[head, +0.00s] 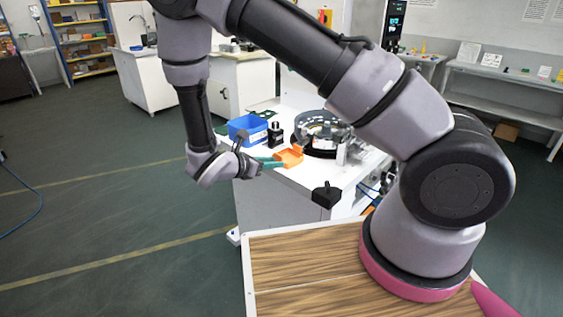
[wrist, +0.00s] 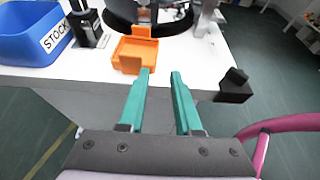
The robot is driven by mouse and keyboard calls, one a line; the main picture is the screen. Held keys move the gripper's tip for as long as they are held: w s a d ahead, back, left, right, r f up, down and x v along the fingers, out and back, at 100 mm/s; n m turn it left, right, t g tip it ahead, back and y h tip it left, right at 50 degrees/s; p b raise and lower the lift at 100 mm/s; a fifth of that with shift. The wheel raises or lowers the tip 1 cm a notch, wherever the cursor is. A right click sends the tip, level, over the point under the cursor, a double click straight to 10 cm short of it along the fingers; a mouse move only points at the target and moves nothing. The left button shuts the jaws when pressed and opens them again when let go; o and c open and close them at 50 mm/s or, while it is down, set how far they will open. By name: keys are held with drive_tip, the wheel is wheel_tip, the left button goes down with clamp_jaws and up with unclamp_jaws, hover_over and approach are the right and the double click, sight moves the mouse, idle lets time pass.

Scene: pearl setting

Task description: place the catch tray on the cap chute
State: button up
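An orange open-topped tray (wrist: 133,55), which looks like the catch tray, sits at the front edge of the white table. A smaller orange piece (wrist: 144,31) stands right behind it, below the round feeder; I cannot tell whether this is the cap chute or whether the two touch. In the head view the orange tray (head: 289,156) is partly behind my gripper (head: 272,161). In the wrist view my gripper (wrist: 160,72) has its two teal fingers apart with nothing between them. The left fingertip is close to the tray's front right corner.
A blue bin (wrist: 33,33) marked STOCK and a black device (wrist: 85,25) stand left of the tray. The round feeder (head: 320,132) is behind. A black block (wrist: 234,86) sits at the table's right corner. Open floor lies in front.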

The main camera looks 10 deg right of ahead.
drive_tip(key=s+d+r+m+g+y, duration=0.35)
drive_tip(key=d+r+m, duration=0.25)
drive_tip(key=r+m, duration=0.3)
drive_tip(key=s+d+r+m+g+y, duration=0.25)
drive_tip(key=d+r+m+g, duration=0.2)
drive_tip(key=r+m, duration=0.5)
drive_tip(key=s+d+r+m+t+y, duration=0.2)
drive_tip(key=s+r+m, duration=0.3)
drive_tip(key=r, duration=0.4)
drive_tip(key=s+d+r+m+t+y, duration=0.1)
drive_tip(key=s+r+m+t+y, duration=0.4)
drive_tip(key=r, duration=0.5)
drive_tip(key=shift+d+m, duration=0.35)
drive_tip(key=shift+m, duration=0.1)
